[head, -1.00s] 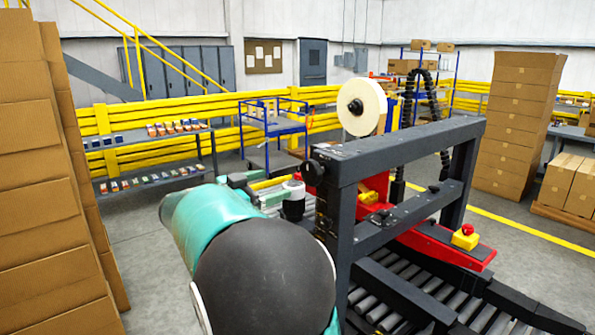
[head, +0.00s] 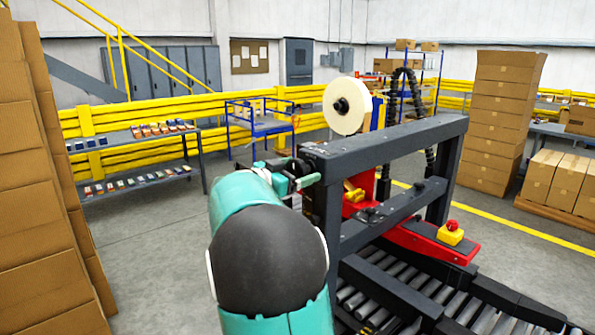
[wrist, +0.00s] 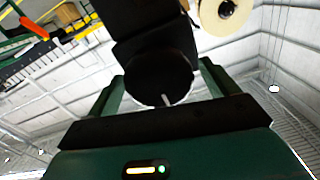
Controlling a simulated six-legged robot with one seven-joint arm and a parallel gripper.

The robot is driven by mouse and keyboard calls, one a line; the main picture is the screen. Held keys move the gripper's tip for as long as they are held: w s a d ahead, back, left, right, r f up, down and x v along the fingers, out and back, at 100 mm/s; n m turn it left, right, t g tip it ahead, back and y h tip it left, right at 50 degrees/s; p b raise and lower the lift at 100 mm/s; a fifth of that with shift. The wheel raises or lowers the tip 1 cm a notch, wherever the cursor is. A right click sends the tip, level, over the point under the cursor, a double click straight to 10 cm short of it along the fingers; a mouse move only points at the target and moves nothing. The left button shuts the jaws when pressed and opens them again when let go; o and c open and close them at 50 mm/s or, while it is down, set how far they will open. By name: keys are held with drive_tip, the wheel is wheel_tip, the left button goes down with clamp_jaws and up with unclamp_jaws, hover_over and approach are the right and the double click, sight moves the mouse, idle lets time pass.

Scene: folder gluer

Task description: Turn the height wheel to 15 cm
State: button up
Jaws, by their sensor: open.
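The height wheel (wrist: 158,80) is a round black knob with a short white mark near its lower rim, seen from close up in the wrist view. My gripper (wrist: 160,88) is open, with one green finger on each side of the wheel in that picture. I see no clear contact between the fingers and the wheel. In the head view my gripper (head: 300,178) is at the upper left corner of the machine's dark frame (head: 385,145), and it mostly hides the wheel there. No height scale can be read.
A white tape roll (head: 347,106) stands behind the frame. A red part with a yellow-based stop button (head: 450,233) lies over the rollers (head: 365,300). Cardboard stacks stand at far left (head: 40,200) and right (head: 500,125). The floor left of my arm is clear.

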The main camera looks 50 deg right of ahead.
drive_tip(key=shift+d, duration=0.1)
drive_tip(key=c, duration=1)
drive_tip(key=shift+n, duration=0.4)
